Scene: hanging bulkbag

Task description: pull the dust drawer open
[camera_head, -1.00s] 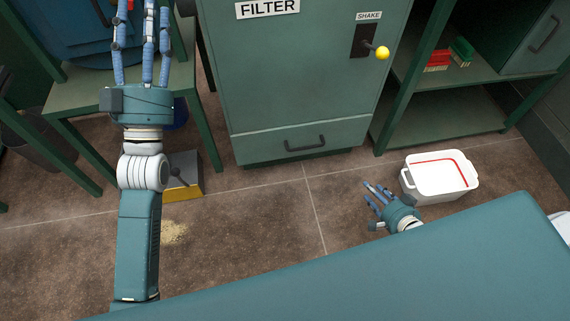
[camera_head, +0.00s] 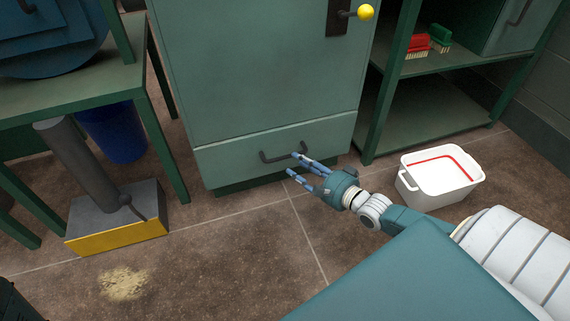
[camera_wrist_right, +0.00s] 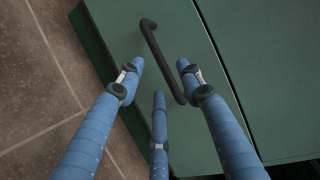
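The dust drawer (camera_head: 225,167) is the green bottom front of the cabinet and looks shut, flush below the cabinet door. Its dark bar handle (camera_head: 268,158) is near the middle of the front. My right gripper (camera_head: 297,164) is at the handle's right end, with its blue fingers spread. In the right wrist view, the handle (camera_wrist_right: 152,38) runs between the spread fingertips of the right gripper (camera_wrist_right: 158,75). The fingers are not closed around it, and I cannot tell if they touch it. My left gripper is not in view in the head picture.
A grey and yellow box with a tube (camera_head: 118,225) and a pale dust pile (camera_head: 124,284) are at left. The shelf (camera_head: 430,112) borders the cabinet's right. Floor before the drawer is clear.

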